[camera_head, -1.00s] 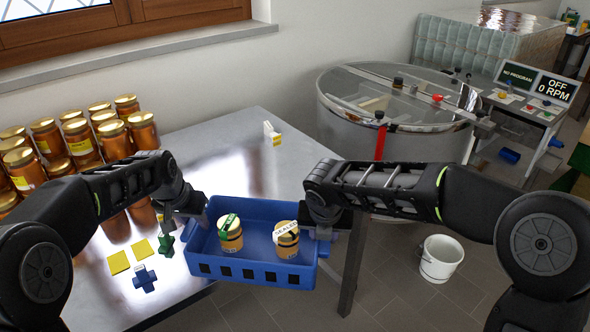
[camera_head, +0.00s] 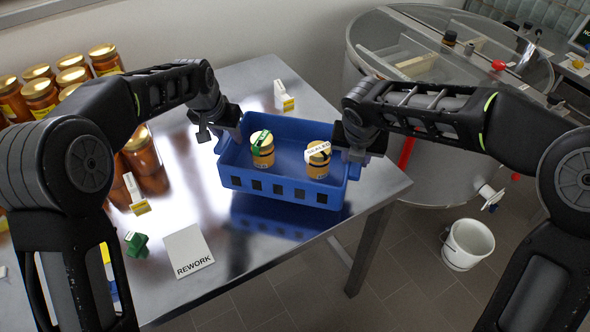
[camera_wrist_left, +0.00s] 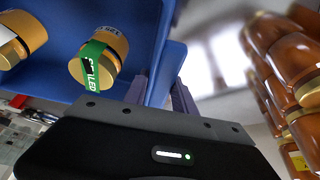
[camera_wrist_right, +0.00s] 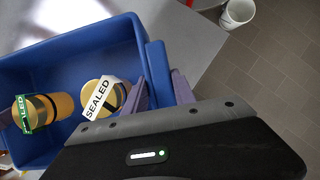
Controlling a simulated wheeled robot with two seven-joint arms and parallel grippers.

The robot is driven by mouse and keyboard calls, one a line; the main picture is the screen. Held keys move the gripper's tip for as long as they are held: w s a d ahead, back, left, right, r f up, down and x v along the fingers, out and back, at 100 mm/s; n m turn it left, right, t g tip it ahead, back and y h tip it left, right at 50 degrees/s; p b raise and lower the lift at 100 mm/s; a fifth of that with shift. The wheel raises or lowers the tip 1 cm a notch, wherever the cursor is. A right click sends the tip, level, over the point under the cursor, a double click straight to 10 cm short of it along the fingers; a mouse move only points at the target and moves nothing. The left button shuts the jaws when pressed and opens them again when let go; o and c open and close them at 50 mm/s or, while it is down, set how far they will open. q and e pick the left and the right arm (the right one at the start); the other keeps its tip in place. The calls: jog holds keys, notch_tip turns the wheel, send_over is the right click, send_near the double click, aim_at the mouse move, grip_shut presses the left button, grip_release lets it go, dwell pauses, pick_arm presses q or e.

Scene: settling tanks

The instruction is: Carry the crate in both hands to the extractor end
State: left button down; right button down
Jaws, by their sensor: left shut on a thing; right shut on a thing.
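The blue crate (camera_head: 275,187) is held between my two grippers, above the steel table near its right end, with its reflection below it. Two honey jars stand in it: one with a green seal band (camera_head: 262,150), one with a white "SEALED" band (camera_head: 318,160). My left gripper (camera_head: 226,128) is shut on the crate's left end wall; its fingers show at the rim in the left wrist view (camera_wrist_left: 168,95). My right gripper (camera_head: 345,150) is shut on the right end wall; its fingers also show in the right wrist view (camera_wrist_right: 165,90). The extractor drum (camera_head: 440,75) stands at the right, behind my right arm.
Rows of honey jars (camera_head: 40,98) stand on the table's left. A "REWORK" card (camera_head: 187,250), a green piece (camera_head: 136,243) and small yellow-and-white stands (camera_head: 284,98) are on the table. A white bucket (camera_head: 467,244) stands on the floor at right.

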pick_arm(q)
jog(key=shift+f, duration=0.15)
pick_arm(e)
jog(key=shift+f, duration=0.1)
dwell(0.6)
